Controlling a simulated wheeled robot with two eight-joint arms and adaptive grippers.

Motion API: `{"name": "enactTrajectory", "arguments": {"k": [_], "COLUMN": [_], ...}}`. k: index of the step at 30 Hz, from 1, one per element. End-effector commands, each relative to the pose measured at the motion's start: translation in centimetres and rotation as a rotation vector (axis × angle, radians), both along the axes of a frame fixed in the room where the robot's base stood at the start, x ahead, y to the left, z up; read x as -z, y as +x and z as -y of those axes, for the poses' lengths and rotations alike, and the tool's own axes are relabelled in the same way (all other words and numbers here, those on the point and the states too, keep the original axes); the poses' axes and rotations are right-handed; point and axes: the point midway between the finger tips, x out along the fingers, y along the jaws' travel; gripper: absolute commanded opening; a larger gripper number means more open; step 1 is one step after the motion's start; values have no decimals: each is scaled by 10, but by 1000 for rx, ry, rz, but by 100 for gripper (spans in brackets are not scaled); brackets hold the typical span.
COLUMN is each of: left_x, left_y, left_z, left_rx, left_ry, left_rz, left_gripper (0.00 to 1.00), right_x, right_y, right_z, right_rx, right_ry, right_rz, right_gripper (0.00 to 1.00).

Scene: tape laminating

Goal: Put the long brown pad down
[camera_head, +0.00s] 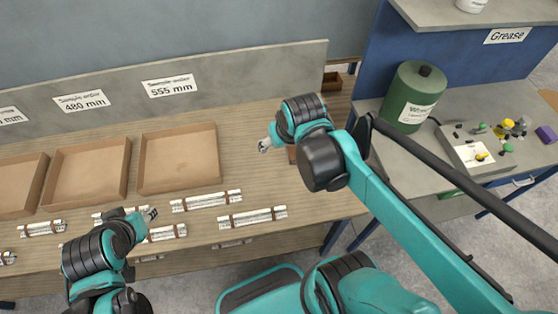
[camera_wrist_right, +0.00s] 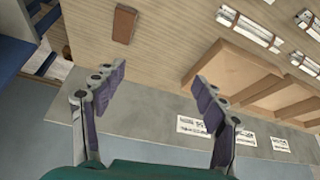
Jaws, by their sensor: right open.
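The long brown pad (camera_wrist_right: 124,24) lies on the wooden table in the right wrist view, apart from my fingers. In the head view a brown edge, likely the same pad (camera_head: 291,154), shows beside my right wrist, mostly hidden by the arm. My right gripper (camera_head: 264,145) is over the table, right of the trays. In the right wrist view my right gripper (camera_wrist_right: 159,74) has its fingers spread wide with nothing between them. My left gripper (camera_head: 151,213) is low over the front of the table, near the white strips; its fingers are too small to judge.
Cardboard trays (camera_head: 178,160) stand along the left and middle of the table, below order labels. Several white strip bundles (camera_head: 252,217) lie in front of them. A green canister (camera_head: 413,97) and small coloured parts stand on the right bench. Bare table surrounds the pad.

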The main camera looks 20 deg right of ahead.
Motion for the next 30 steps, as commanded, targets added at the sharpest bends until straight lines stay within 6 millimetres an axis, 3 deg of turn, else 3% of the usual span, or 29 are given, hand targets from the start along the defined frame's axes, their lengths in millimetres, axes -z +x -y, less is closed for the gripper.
{"name": "enactTrajectory", "arguments": {"k": [3,9,20,27,30], "left_x": [0,0,0,33,37], "left_y": [0,0,0,0,0], "left_z": [0,0,0,0,0], "left_rx": [0,0,0,0,0], "left_ry": [0,0,0,0,0], "left_rz": [0,0,0,0,0], "left_gripper": [40,40,40,40,40], "right_x": [0,4,5,38,42], "right_y": [-29,-51,-54,-54,-54], "right_z": [-16,-28,-30,-30,-30], "right_rx": [-34,-61,-65,-65,-65], "right_ry": [-1,1,1,2,2], "right_rz": [77,155,168,167,167], "right_gripper": [71,71,71,71,71]}}
